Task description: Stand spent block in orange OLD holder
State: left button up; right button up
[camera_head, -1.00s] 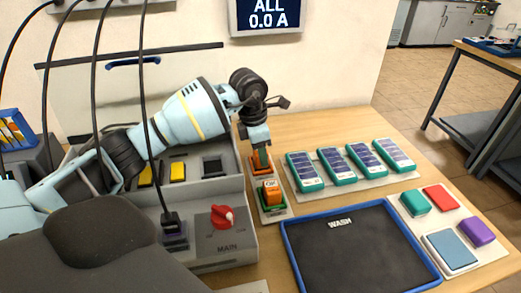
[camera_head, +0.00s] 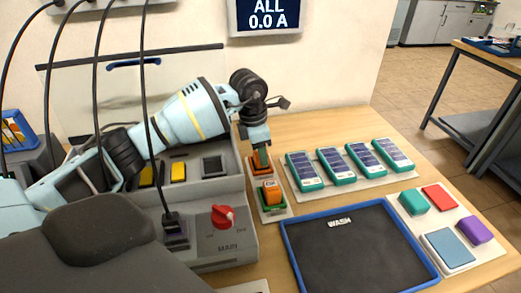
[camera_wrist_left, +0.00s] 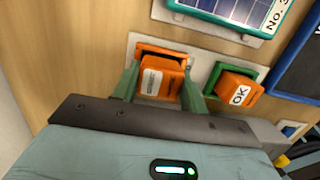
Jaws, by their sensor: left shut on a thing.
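My left gripper (camera_head: 261,158) points down over the orange holder (camera_head: 254,170) on the bench, behind the green holder. In the left wrist view its fingers (camera_wrist_left: 163,85) are shut on an orange block (camera_wrist_left: 153,80) with a white printed label. The block is at the orange holder (camera_wrist_left: 165,50), whose rim shows behind and beside it. I cannot tell whether the block's base touches the holder's floor. In the head view the fingers mostly hide this block. My right gripper is not in view.
An orange block marked OK (camera_head: 271,192) stands in the green holder (camera_head: 262,211) close in front. Several teal-edged panels (camera_head: 304,171) lie to the right. A grey charger box with a red MAIN knob (camera_head: 223,215) stands left. A blue-rimmed WASH tray (camera_head: 284,243) lies in front.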

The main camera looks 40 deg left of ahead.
pick_arm(q)
jog(key=shift+f, duration=0.7)
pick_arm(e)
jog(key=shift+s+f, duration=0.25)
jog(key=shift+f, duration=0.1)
pick_arm(q)
jog(key=o, duration=0.7)
jog(key=shift+s+a+r+p, duration=0.2)
jog(key=shift+r+p, duration=0.6)
jog(key=shift+r, duration=1.05)
jog(key=shift+s+a+r+p, duration=0.2)
jog(key=shift+r+p, duration=0.6)
jog(key=shift+r, duration=1)
jog(key=shift+s+a+r+p, duration=0.2)
jog(key=shift+r+p, duration=0.6)
jog(key=shift+r, duration=1.05)
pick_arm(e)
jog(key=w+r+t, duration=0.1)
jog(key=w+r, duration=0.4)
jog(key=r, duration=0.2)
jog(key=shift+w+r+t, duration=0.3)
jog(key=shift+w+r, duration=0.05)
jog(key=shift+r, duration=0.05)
